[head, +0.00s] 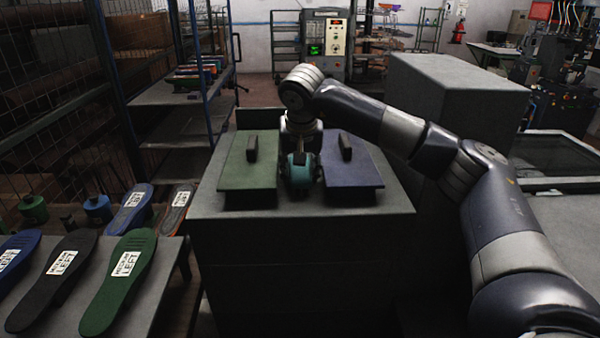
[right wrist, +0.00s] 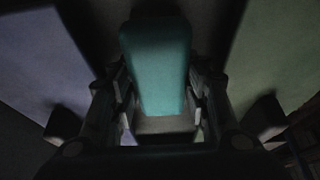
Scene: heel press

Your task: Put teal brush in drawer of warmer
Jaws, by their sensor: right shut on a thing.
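The teal brush (head: 299,172) is in my right gripper (head: 301,158), over the top of the warmer (head: 300,235), between its green lid and blue lid. In the right wrist view the teal brush (right wrist: 156,65) sits between the two fingers of the right gripper (right wrist: 158,105), which is shut on it. I cannot tell whether the brush touches the top. The warmer is a dark grey box; seams show on its front, and no open drawer is visible. My left gripper is not in view.
The green lid (head: 238,176) and blue lid (head: 355,178) have upright handles. A table (head: 165,290) with several insoles stands at the left. A tall grey box (head: 455,95) stands behind my right arm. A shelf rack (head: 180,95) is at the back left.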

